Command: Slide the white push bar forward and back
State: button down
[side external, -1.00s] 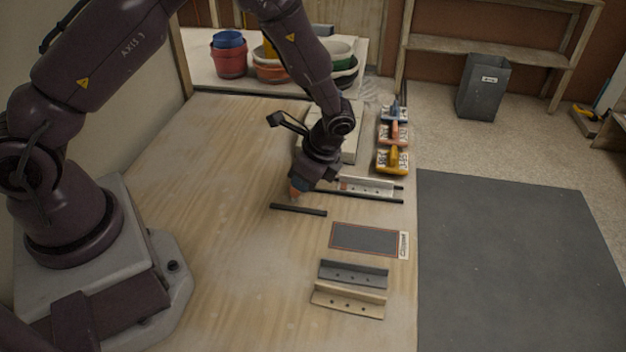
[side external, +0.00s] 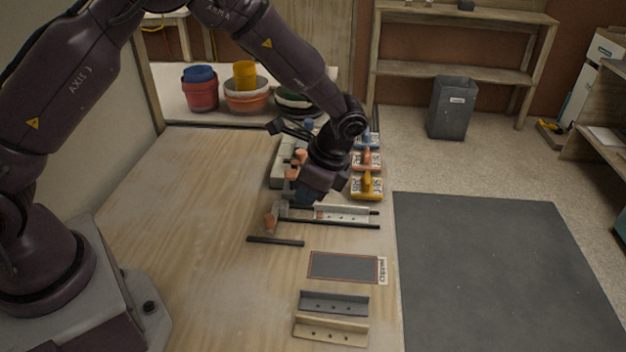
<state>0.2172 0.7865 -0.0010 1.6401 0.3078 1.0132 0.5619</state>
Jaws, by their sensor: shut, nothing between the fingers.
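A whitish metal bar with several holes, which looks like the white push bar (side external: 342,213), lies between two thin dark rails (side external: 328,223) near the right side of the wooden table. Part of the fingers is hard to make out, and my wrist hides some of the area behind the bar. A short dark strip (side external: 275,241) lies on the table just below the fingertip.
A grey panel with an orange border (side external: 343,267) lies in front of the rails. Beyond it are a grey angle piece (side external: 334,302) and a tan one (side external: 331,330). The table's left half is clear.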

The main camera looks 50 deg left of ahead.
aim_at(272, 217)
jog(key=x, duration=0.4)
jog(key=d+x, duration=0.1)
jog(key=x, duration=0.1)
jog(key=shift+w+a+f, duration=0.15)
jog(key=shift+w+f, duration=0.2)
jog(key=shift+f, duration=0.15)
jog(key=a, duration=0.1)
jog(key=s+a, duration=0.1)
jog(key=shift+s+a, duration=0.3)
jog(key=shift+a, duration=0.05)
jog(key=shift+s+a, duration=0.2)
jog(key=shift+a, duration=0.1)
jog(key=shift+s+a, duration=0.65)
jog(key=shift+a, duration=0.05)
